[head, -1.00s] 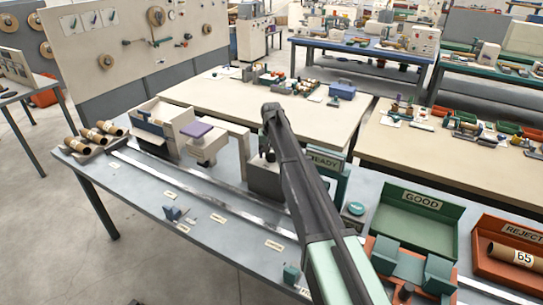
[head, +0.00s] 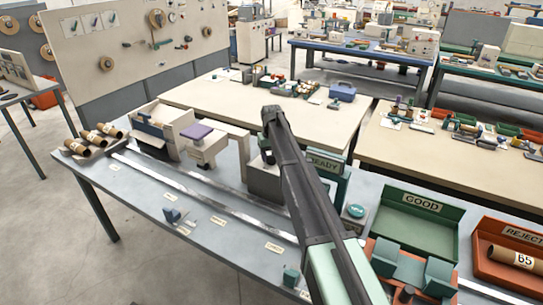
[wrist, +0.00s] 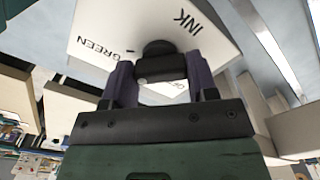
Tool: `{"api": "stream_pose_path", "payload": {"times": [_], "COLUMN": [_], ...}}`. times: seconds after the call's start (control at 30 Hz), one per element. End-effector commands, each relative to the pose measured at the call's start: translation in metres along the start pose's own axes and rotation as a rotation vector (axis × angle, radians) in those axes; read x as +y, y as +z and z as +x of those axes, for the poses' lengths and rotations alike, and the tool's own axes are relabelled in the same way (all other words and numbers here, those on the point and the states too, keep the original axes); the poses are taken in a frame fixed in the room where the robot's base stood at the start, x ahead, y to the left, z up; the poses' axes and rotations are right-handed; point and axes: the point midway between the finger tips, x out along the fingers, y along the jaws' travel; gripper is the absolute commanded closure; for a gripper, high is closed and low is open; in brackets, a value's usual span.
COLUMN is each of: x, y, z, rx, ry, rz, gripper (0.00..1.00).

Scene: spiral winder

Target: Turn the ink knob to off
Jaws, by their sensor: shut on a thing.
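The ink knob (wrist: 158,48) is black and round with a bar grip. It sits on a white panel face (wrist: 98,28) marked INK, GREEN and a partly covered label that seems to read OFF. My gripper (wrist: 160,72) is shut on the knob, with one dark finger on each side of its bar. The fingers and knob hide part of the lower label, and I cannot tell exactly where the knob points. In the head view my arm covers most of the grey ink unit (head: 262,180), and the knob is hidden there.
A READY sign (head: 325,163) stands just right of my arm. A green GOOD tray (head: 455,238) and an orange REJECT tray (head: 484,262) are at the right. Cardboard tubes (head: 92,140) lie at the left end of the bench, and a long rail (head: 215,205) runs along it.

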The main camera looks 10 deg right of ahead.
Motion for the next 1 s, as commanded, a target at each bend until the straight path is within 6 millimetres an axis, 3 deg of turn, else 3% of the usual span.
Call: {"api": "stream_pose_path", "payload": {"times": [0.6,1.0], "x": [0.0004,0.0005], "y": [0.0002,0.0002], "z": [0.0002,0.0002], "rx": [0.0,0.0], "ry": [0.0,0.0], "rz": [-0.55,-0.727], "gripper": [0.71,0.71]}}
